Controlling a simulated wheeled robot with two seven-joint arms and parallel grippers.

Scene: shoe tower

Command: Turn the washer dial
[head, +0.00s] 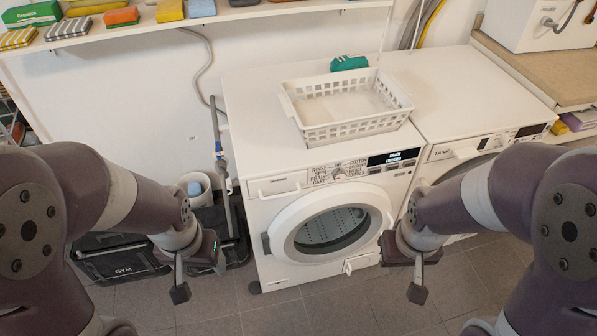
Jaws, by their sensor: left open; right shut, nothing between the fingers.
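The white washer (270,225) stands in the middle of the head view, its round door (285,243) facing me and looking closed. Its small dial (340,174) sits on the front panel between printed programme words and a lit display (394,157). My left gripper (198,277) is open and empty, low and left of the washer, apart from the dial. My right gripper (416,281) is shut and empty, low in front of the washer's right side, also apart from the dial. The dial's pointer is too small to read.
A white basket (350,127) stands on the washer top. A second machine (455,95) adjoins it on the right. A GYM bag (120,262) and a bin (198,188) lie left of the washer. A shelf (130,32) with folded cloths runs along the wall. The floor in front is clear.

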